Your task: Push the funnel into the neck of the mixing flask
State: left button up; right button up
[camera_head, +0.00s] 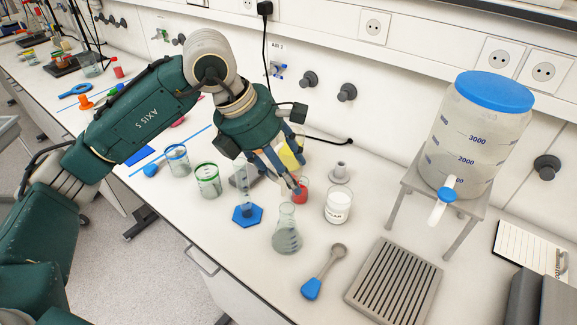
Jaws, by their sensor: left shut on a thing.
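The mixing flask (286,238) is a clear conical flask that stands upright on the white bench, with grey liquid low in it. My left gripper (297,187) reaches down from the upper left, just above and behind the flask's neck. It is shut on a small red piece (302,191), which seems to be the funnel. The fingers partly cover it, so its shape is not clear. It shows a little right of the flask's mouth and looks apart from it. My right gripper is not in view.
A white jar (338,207) and a grey flanged piece (340,172) stand right of the gripper; a yellow container (291,154) is behind it. A cylinder on a blue foot (247,215) is left. A blue-tipped scoop (312,288) and slotted tray (372,270) lie in front.

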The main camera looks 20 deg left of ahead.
pick_arm(q)
jog(key=shift+d+f+b, duration=0.2)
jog(key=shift+f+b, duration=0.35)
jog(key=shift+f, duration=0.65)
jog(key=shift+f+b, duration=0.35)
jog(key=shift+f, duration=0.3)
jog(key=shift+a+r, duration=0.1)
jog(key=shift+w+b, duration=0.1)
jog(key=shift+b, duration=0.7)
jog(key=shift+h, duration=0.3)
jog(key=shift+b, duration=0.35)
jog(key=shift+f+b, duration=1.25)
jog(key=shift+f, duration=0.1)
